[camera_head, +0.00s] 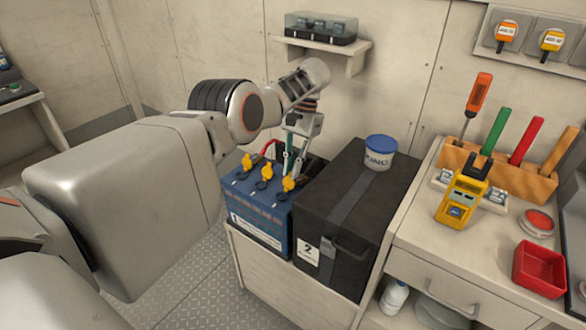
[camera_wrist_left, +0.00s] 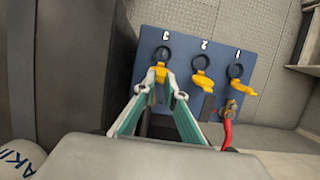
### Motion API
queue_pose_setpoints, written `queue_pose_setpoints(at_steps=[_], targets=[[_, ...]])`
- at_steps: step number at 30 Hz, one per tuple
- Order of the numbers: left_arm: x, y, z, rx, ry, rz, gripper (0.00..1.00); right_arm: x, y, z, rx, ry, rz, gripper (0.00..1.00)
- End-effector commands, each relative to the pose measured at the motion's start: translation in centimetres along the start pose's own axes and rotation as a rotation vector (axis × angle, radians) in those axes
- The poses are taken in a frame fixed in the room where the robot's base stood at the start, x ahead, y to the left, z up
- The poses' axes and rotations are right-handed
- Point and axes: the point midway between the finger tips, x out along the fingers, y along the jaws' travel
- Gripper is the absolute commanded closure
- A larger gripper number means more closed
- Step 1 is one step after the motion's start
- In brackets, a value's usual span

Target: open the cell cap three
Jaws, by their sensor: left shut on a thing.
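The blue battery (camera_head: 262,215) stands on a low cabinet with a row of yellow cell caps on top. In the left wrist view the battery top (camera_wrist_left: 180,40) is marked 3, 2 and 1. Cell cap three (camera_wrist_left: 159,74) is beside a dark ring, between the tips of my left gripper (camera_wrist_left: 160,92), which is shut on it. In the head view cap three (camera_head: 289,184) is nearest the black box, with my left gripper (camera_head: 289,172) coming down onto it. Cap two (camera_wrist_left: 202,83) and cap one (camera_wrist_left: 240,89) are untouched by the fingers. My right gripper is out of view.
The black box (camera_head: 345,215), with a tub (camera_head: 379,153) on it, stands close beside the battery. A red cable (camera_wrist_left: 227,130) runs near cap one. A wall shelf (camera_head: 345,48) is above; a counter with tools (camera_head: 500,170) is at right.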

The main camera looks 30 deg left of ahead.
Motion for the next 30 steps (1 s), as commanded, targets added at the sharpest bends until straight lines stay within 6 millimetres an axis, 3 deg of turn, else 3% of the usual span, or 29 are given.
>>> queue_pose_setpoints(at_steps=[6, 7, 9, 25, 28, 30], targets=[[0.8, 0.0, 0.2, 0.002, -0.015, 0.000, 1.00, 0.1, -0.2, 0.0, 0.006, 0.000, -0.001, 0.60], [0.8, 0.0, 0.2, 0.002, -0.016, 0.000, 0.84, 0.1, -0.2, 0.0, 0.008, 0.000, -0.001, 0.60], [0.9, 0.0, 0.2, 0.002, -0.016, 0.000, 0.72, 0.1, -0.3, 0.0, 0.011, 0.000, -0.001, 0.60], [0.2, 0.0, 0.1, 0.001, -0.005, 0.001, 0.72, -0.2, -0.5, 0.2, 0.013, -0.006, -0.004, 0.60], [-1.6, 0.0, 0.5, 0.001, 0.014, 0.000, 0.72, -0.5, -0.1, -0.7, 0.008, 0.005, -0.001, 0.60], [-4.0, 0.0, 1.1, 0.000, 0.038, -0.002, 0.72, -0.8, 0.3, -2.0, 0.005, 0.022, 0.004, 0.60]])
